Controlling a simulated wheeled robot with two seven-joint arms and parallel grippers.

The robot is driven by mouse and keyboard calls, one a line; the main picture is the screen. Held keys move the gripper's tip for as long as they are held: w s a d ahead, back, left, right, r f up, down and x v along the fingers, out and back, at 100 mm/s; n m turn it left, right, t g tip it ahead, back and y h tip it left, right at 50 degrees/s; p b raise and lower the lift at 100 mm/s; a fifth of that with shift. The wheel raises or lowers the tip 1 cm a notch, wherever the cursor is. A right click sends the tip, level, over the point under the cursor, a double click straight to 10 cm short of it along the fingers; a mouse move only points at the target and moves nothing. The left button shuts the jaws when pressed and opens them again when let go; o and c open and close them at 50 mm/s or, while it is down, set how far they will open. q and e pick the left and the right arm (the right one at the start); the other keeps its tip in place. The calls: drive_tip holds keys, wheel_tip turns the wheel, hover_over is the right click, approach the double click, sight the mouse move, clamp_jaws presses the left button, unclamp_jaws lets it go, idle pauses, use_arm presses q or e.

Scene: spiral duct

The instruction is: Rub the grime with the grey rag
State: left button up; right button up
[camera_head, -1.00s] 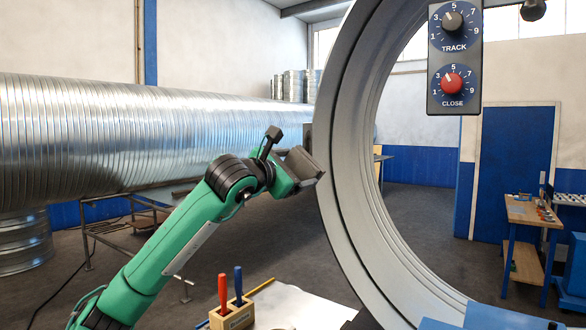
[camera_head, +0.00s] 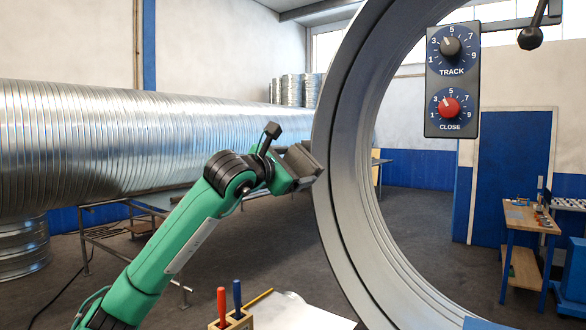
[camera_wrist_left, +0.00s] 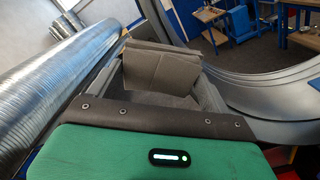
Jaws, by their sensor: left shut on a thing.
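My left gripper (camera_head: 304,164) is at the left outer edge of the big grey metal ring (camera_head: 332,200) in the head view. It is shut on the grey rag, which shows in the left wrist view as a folded grey-brown cloth (camera_wrist_left: 158,72) between the fingers. In the head view the rag is hard to tell from the dark fingers. The gripper's tip seems to overlap the ring's edge; I cannot tell whether the rag touches it. I cannot make out any grime. My right gripper is not in view.
A control box (camera_head: 452,80) with TRACK and CLOSE knobs hangs at the upper right. A long ribbed duct (camera_head: 120,135) lies at the left on a stand. A wooden holder with red and blue handled tools (camera_head: 232,319) is at the bottom. A workbench (camera_head: 530,216) stands far right.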

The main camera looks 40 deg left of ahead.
use_arm(q)
drive_tip(key=shift+r+p, duration=1.55)
drive_tip(key=shift+r, duration=0.85)
drive_tip(key=shift+f, duration=0.1)
drive_tip(key=shift+f+b, duration=2.1)
drive_tip(key=shift+b, duration=0.25)
wheel_tip(320, 180, down, 5)
drive_tip(key=b, duration=0.5)
drive_tip(key=shift+f, duration=0.1)
